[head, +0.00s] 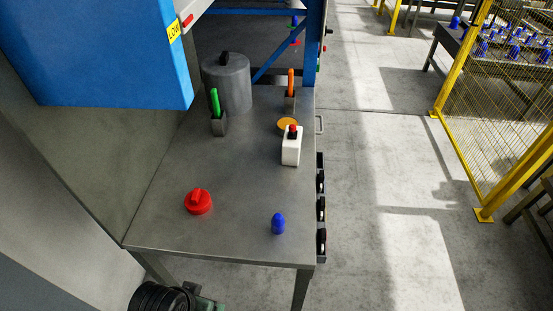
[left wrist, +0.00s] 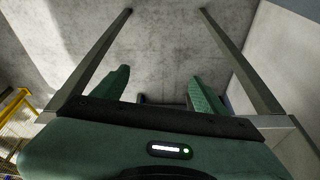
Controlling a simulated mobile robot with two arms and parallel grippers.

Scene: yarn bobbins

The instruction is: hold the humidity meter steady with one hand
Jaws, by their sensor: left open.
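A small upright white box with a red and black top (head: 291,146) stands near the right edge of the grey table (head: 235,180). It may be the humidity meter; I cannot read any marking on it. The white box does not show in that view. My right gripper is in neither view.
A grey cylinder (head: 228,84), green-handled tool (head: 216,113), orange-handled tool (head: 290,92) and orange disc (head: 287,124) stand farther back. A red knobbed lid (head: 198,202) and blue bobbin (head: 278,223) are nearer. A blue cabinet (head: 110,55) overhangs the left. Mid-table is clear.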

